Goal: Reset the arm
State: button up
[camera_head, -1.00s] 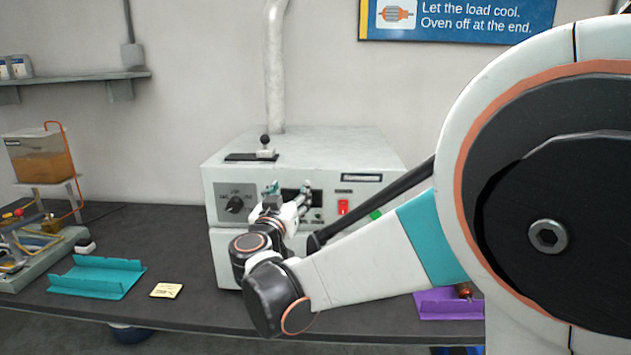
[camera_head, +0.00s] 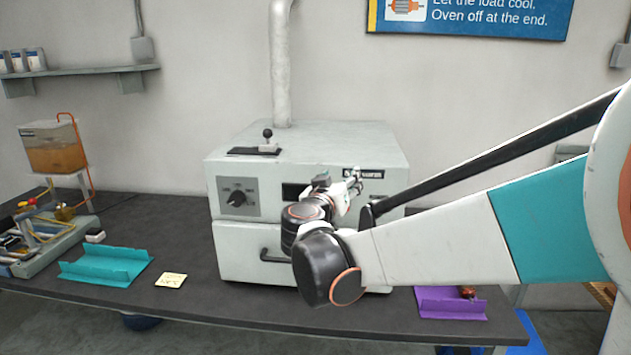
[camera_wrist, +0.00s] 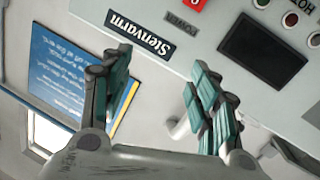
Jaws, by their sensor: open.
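I cannot tell the exact gap between the fingertips and the oven front.
A purple tray (camera_head: 450,304) with a small copper part sits right of the oven. A lever (camera_head: 267,140) stands on the oven top.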

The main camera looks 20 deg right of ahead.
jog(key=s+d+f+n+g+y, duration=0.1)
jog(key=s+d+f+g+y, duration=0.2)
jog(key=s, duration=0.5)
jog(key=s+f+g+y, duration=0.1)
jog(key=s+f+g, duration=0.1)
jog(key=s+f, duration=0.5)
jog(key=s+a+f+n+g+y, duration=0.1)
jog(key=s+a+f+y, duration=0.1)
jog(key=s, duration=0.6)
jog(key=s+a+f+n+g+y, duration=0.1)
jog(key=s+a+f+n+y, duration=0.1)
jog(key=s+a, duration=0.4)
jog(key=shift+s+f+y, duration=0.35)
jog(key=shift+s+y, duration=0.55)
jog(key=shift+s, duration=0.1)
